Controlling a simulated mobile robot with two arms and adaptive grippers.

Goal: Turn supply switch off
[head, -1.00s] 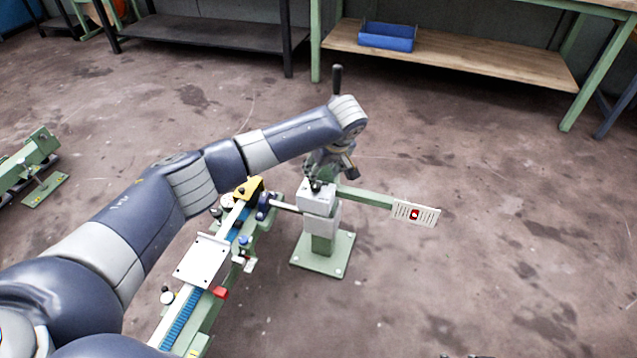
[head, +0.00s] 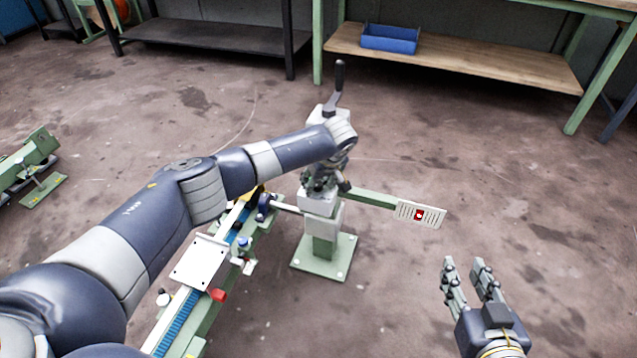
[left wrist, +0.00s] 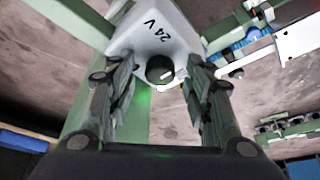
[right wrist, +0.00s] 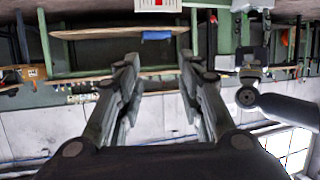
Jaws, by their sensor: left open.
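The supply switch is a dark round knob (left wrist: 160,68) with a light mark, on a white box (left wrist: 150,35) labelled 24 V in the left wrist view. My left gripper (left wrist: 163,82) is open, with its fingers on either side of the knob; I cannot tell whether they touch it. In the head view my left gripper (head: 322,182) is above the white box (head: 318,204) on the green stand, and the knob is hidden. My right gripper (head: 467,267) is open and empty at the lower right; it also shows in the right wrist view (right wrist: 158,68).
A green arm from the stand carries a white plate with a red mark (head: 419,215). A green bench rig (head: 200,262) stands left of the stand. A dark handle (head: 339,75) rises behind my left wrist. A shelf with a blue bin (head: 390,39) is behind. Floor at right is clear.

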